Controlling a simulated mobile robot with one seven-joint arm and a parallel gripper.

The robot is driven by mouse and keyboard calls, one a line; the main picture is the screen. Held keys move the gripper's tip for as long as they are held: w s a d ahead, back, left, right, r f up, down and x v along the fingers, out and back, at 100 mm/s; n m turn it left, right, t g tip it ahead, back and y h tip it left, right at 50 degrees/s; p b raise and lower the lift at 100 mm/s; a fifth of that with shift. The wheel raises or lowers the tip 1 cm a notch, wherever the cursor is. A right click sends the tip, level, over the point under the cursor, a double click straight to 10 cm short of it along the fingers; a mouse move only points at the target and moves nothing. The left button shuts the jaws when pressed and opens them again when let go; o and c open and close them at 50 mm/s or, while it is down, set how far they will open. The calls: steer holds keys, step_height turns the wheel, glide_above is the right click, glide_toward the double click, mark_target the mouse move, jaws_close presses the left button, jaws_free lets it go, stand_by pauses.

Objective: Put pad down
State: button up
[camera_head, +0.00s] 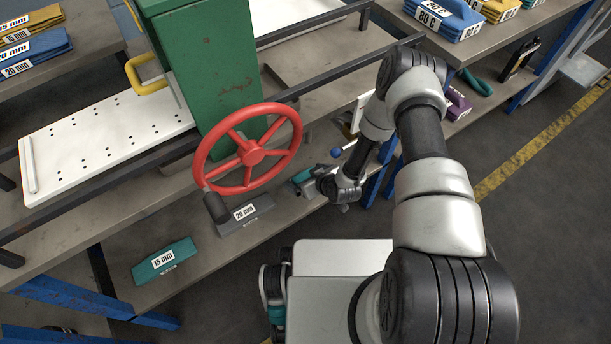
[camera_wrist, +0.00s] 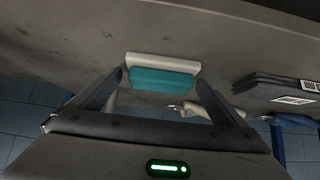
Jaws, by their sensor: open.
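A teal pad (camera_head: 301,176) lies on the lower shelf, right of the red handwheel and beside my gripper (camera_head: 318,185). In the wrist view the teal pad (camera_wrist: 162,79) has a pale strip along its upper edge and shows between the tips of my open gripper (camera_wrist: 161,76). The fingers stand apart on either side of it, and I see no grip on it. Whether the pad touches a finger cannot be told. My arm hides part of the shelf in the head view.
The red handwheel (camera_head: 249,149) on the green column (camera_head: 207,60) stands close left of my gripper. A dark 20 mm block (camera_head: 245,214) and a teal 15 mm pad (camera_head: 166,260) lie on the lower shelf (camera_head: 130,240). A blue-knobbed lever (camera_head: 337,152) is just above my gripper.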

steer(key=shift+r, duration=0.3)
steer(key=p+v, duration=0.3)
steer(key=v, duration=0.9)
steer(key=shift+f+p, duration=0.15)
steer(key=shift+p, duration=0.15)
steer(key=shift+s+d, duration=0.1)
